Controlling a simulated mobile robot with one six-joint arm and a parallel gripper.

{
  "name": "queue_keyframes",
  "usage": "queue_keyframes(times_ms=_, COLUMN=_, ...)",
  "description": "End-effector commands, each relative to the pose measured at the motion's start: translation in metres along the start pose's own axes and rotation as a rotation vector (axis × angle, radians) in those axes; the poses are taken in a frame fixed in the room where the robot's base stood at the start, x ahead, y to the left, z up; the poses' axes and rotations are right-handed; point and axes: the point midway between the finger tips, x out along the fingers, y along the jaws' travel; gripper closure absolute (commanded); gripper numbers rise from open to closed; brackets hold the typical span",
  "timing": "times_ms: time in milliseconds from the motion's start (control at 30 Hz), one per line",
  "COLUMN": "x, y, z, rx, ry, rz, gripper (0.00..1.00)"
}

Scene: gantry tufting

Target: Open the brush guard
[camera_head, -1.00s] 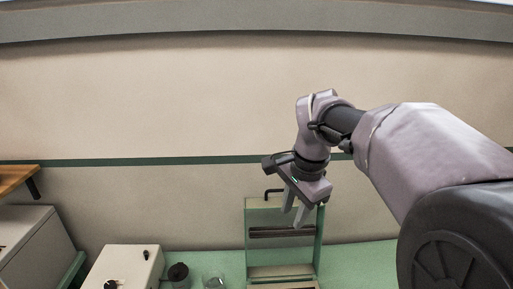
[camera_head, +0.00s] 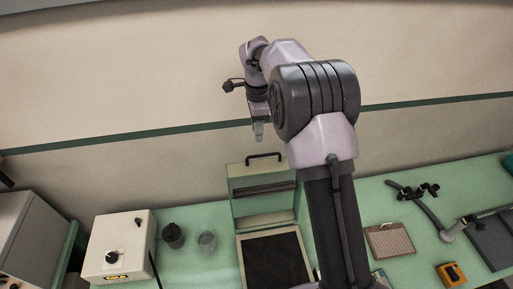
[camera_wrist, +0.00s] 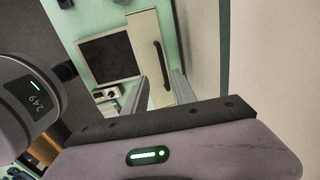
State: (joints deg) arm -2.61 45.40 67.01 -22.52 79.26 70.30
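The brush guard (camera_head: 262,187) is a framed green and beige panel with a dark slot and a black bar handle (camera_head: 264,156) on its top edge. In the head view it appears to stand upright behind a square dark pad (camera_head: 272,259). In the wrist view the handle (camera_wrist: 162,64) runs along the beige panel (camera_wrist: 143,27), and the dark pad (camera_wrist: 110,57) lies to its left. My gripper (camera_head: 258,131) is above the handle in the head view, apart from it. Its fingers (camera_wrist: 158,92) are spread with nothing between them.
A white control box (camera_head: 119,246) with a black knob, a dark cup (camera_head: 172,236) and a clear cup (camera_head: 207,242) stand left of the guard. Right are a tan tray (camera_head: 390,241), a jointed black arm (camera_head: 430,212) and an orange block (camera_head: 451,273). The wall is close behind.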

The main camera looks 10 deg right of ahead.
Motion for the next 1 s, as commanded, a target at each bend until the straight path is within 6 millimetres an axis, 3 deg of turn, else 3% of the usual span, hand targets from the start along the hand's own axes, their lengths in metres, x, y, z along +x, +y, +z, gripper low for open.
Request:
queue_keyframes(times_ms=200, x=0.057, y=0.001, z=0.0, rx=-0.001, ry=0.0, rz=0.003, gripper=0.68)
queue_keyframes(times_ms=400, x=0.094, y=0.0, z=0.0, rx=0.0, ry=0.0, rz=0.001, gripper=0.68)
queue_keyframes(times_ms=567, x=0.106, y=0.0, z=0.0, rx=-0.001, ry=0.0, rz=-0.001, gripper=0.68)
queue_keyframes(times_ms=800, x=0.107, y=0.0, z=0.0, rx=-0.001, ry=0.0, rz=-0.002, gripper=0.68)
queue_keyframes(times_ms=967, x=0.107, y=0.0, z=0.0, rx=-0.001, ry=0.0, rz=-0.001, gripper=0.99)
queue_keyframes(times_ms=1000, x=0.107, y=0.0, z=0.0, rx=-0.001, ry=0.0, rz=-0.001, gripper=1.0)
